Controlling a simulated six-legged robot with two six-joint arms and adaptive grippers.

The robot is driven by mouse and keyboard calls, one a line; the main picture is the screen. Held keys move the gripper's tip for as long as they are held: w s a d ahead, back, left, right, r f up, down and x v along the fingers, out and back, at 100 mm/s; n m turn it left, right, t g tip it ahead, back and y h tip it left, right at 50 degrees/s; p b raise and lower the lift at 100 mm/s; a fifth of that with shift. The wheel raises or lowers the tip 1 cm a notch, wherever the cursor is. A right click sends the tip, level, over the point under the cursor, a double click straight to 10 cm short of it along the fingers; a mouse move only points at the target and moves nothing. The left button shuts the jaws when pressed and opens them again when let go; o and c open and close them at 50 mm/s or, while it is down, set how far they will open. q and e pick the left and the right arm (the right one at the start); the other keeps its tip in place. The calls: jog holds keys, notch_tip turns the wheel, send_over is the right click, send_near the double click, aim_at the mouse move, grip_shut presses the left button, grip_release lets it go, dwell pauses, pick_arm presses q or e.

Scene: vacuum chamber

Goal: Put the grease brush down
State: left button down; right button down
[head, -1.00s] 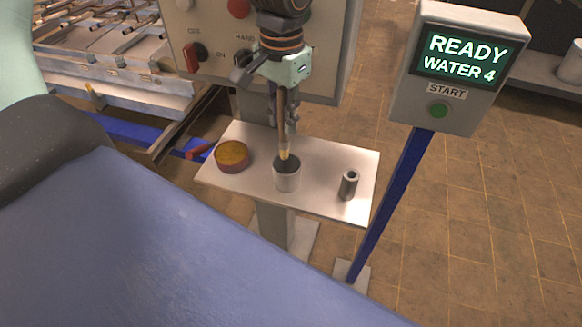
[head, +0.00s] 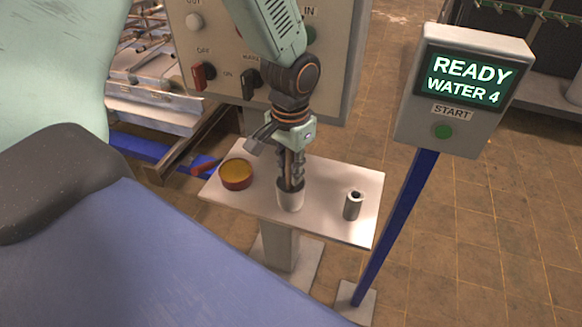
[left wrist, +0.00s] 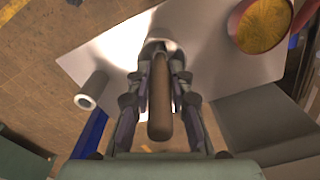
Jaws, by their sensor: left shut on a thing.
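My left gripper (head: 291,180) points down over the small table and is shut on the grease brush. The brush's brown wooden handle (left wrist: 160,95) shows between the fingers in the left wrist view. The brush's lower end is inside the white cup (head: 290,200), hidden by its wall and my fingers. The cup stands upright on the table (head: 335,221), and the fingertips are at its rim. I cannot tell whether the bristles touch the cup's bottom. My right gripper is not in view.
A round tin of yellow-brown grease (head: 236,175) stands left of the cup. A metal sleeve (head: 353,206) stands upright to the right. Behind is a control panel (head: 342,60) with knobs. A post-mounted screen (head: 468,80) reads "READY WATER 4".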

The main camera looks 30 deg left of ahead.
pick_arm(q)
jog(key=shift+w+a+f, duration=0.15)
jog(key=shift+w+a, duration=0.1)
jog(key=shift+a, duration=0.15)
jog(key=shift+s+d+f, duration=0.1)
jog(key=shift+d, duration=0.15)
jog(key=c, duration=1.4)
grip_release()
jog(key=shift+s+d, duration=0.1)
jog(key=shift+d, duration=0.15)
jog(key=shift+o, duration=0.9)
jog(key=shift+a, duration=0.4)
jog(key=r, duration=0.4)
jog(key=r+p, duration=0.1)
jog(key=r, duration=0.7)
jog(key=shift+d+r, duration=0.25)
jog(key=shift+d, duration=0.05)
jog(key=shift+a, duration=0.15)
